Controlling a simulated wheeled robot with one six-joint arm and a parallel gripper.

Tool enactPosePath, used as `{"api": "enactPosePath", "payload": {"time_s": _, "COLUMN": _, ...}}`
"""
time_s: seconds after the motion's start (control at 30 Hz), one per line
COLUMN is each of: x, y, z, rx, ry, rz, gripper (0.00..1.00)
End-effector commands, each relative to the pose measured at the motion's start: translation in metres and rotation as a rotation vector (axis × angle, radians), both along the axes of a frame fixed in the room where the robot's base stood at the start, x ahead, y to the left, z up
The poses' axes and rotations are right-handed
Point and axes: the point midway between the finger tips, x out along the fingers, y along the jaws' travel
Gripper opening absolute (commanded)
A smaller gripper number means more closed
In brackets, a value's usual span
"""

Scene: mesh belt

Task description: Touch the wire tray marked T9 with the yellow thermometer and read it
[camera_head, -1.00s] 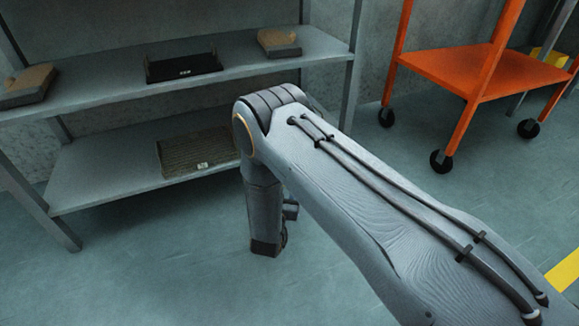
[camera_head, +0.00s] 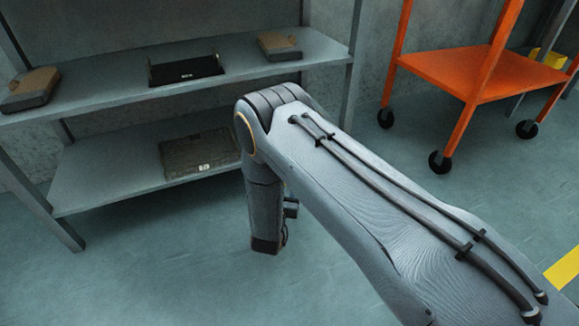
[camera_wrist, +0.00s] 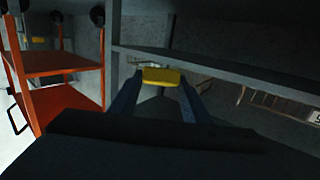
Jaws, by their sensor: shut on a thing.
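A wire tray (camera_head: 180,158) with a small white label lies on the lower shelf in the head view; the label is too small to read there. Part of a wire tray (camera_wrist: 262,98) shows at the right edge of the wrist view, its label cut off by the frame. My gripper (camera_wrist: 160,88) is shut on the yellow thermometer (camera_wrist: 161,76), seen between its two blue fingers. The thermometer appears apart from the tray, which lies to its right in the wrist view. My gripper's fingers and the thermometer are not visible in the head view.
An orange cart (camera_head: 470,72) stands at right. The floor in front of the shelves is clear.

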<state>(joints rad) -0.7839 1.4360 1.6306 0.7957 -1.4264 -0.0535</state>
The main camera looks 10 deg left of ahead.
Motion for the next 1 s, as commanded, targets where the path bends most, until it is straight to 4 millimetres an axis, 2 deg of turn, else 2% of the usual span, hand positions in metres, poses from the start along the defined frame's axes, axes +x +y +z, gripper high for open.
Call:
{"api": "enactPosePath", "payload": {"time_s": 0.03, "x": 0.0, "y": 0.0, "z": 0.007, "rx": 0.001, "ry": -0.001, "rz": 0.0, "gripper": 0.17}}
{"api": "enactPosePath", "payload": {"time_s": 0.53, "x": 0.0, "y": 0.0, "z": 0.042, "rx": 0.0, "ry": -0.002, "rz": 0.0, "gripper": 0.17}}
{"api": "enactPosePath", "payload": {"time_s": 1.0, "x": 0.0, "y": 0.0, "z": 0.044, "rx": 0.0, "ry": -0.002, "rz": 0.0, "gripper": 0.17}}
